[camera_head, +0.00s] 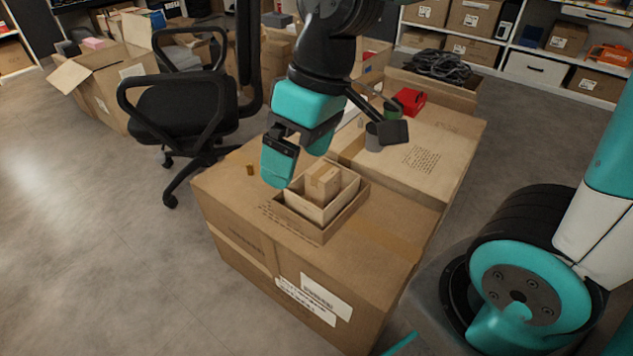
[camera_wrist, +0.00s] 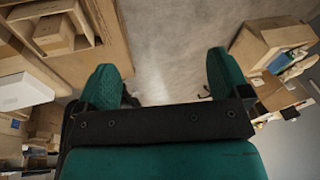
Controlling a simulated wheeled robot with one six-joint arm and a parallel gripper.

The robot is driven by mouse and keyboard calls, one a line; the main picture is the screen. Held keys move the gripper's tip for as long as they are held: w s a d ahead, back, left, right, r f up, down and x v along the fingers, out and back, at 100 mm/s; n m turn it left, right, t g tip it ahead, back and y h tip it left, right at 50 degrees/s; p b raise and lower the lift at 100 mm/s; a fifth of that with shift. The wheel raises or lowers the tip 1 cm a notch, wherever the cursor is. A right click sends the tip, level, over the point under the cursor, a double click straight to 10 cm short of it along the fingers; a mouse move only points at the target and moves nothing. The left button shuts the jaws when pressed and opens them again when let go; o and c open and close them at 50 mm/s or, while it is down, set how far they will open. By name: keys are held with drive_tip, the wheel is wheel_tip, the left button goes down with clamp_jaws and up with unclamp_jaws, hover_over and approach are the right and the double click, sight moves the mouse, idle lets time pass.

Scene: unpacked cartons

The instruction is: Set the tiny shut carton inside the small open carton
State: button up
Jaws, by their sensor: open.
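The tiny shut carton (camera_head: 323,181), with a tape strip on top, sits inside the small open carton (camera_head: 302,204). Its top stands around the rim's height. The small carton itself stands inside a slightly larger, low open carton (camera_head: 299,222) on top of a big shut carton. My gripper (camera_head: 297,157) is open and empty, above and just left of the nested cartons, not touching them. In the wrist view both teal fingers are spread apart, with my gripper (camera_wrist: 164,75) showing bare floor between them. The tiny carton (camera_wrist: 54,34) also shows at the upper left there.
The big shut carton (camera_head: 235,205) bears the nested cartons, with free room on its left top. Another shut carton (camera_head: 425,150) stands behind it, with a red item (camera_head: 408,101). A black office chair (camera_head: 190,112) is at the left, and shelves line the back.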

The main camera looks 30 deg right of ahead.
drive_tip(key=s+a+r+y, duration=0.1)
drive_tip(key=s+a, duration=0.1)
drive_tip(key=s, duration=0.6)
drive_tip(key=shift+a+r+n, duration=0.2)
drive_tip(key=shift+r+n, duration=0.05)
drive_tip(key=shift+n, duration=0.15)
wheel_tip(320, 180, up, 28)
drive_tip(key=p, duration=2.8)
drive_tip(key=shift+r, duration=0.15)
